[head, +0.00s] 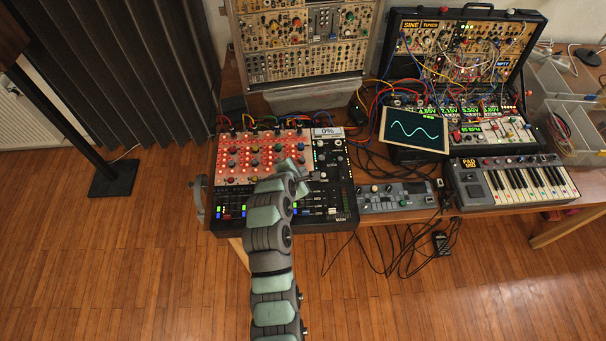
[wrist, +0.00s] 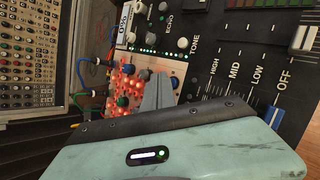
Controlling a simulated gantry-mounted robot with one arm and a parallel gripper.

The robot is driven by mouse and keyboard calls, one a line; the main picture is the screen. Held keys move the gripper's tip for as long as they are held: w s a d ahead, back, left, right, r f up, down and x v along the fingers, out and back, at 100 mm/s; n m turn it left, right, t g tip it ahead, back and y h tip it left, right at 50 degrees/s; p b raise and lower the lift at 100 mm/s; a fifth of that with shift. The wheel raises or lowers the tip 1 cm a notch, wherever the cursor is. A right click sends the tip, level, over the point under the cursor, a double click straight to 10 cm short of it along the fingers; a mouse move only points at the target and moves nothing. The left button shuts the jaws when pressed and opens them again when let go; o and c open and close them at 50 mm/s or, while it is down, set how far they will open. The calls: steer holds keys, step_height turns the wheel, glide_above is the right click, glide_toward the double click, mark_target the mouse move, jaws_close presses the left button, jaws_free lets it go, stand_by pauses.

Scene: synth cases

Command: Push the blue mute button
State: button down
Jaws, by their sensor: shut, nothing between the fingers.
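The mixer (head: 342,185) is a black console with a red, knob-covered panel (head: 238,158) on its left part. Small blue and green lit buttons (head: 243,211) show along its lower left. They are too small for me to read which one is the mute button. My gripper (head: 303,184) is over the middle of the mixer, and my arm hides part of the surface below it. In the wrist view my grey fingers (wrist: 158,92) are together and empty, in front of the red panel. A blue fader cap (wrist: 275,117) shows there at the right, near the OFF label.
A small grey-blue device (head: 396,196) sits right of the mixer, then a keyboard (head: 512,181). A screen with a wave (head: 414,130) and an open synth case (head: 465,60) stand behind. Patch cables run across the back. A dark stand (head: 112,178) is on the floor at left.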

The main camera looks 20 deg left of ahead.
steer(key=shift+f, duration=0.1)
stand_by(0.3)
steer(key=shift+f+p, duration=0.3)
steer(key=shift+f, duration=0.05)
stand_by(0.4)
steer(key=shift+r+p, duration=0.5)
steer(key=shift+p, duration=0.3)
step_height(320, 180, up, 6)
steer(key=p, duration=0.5)
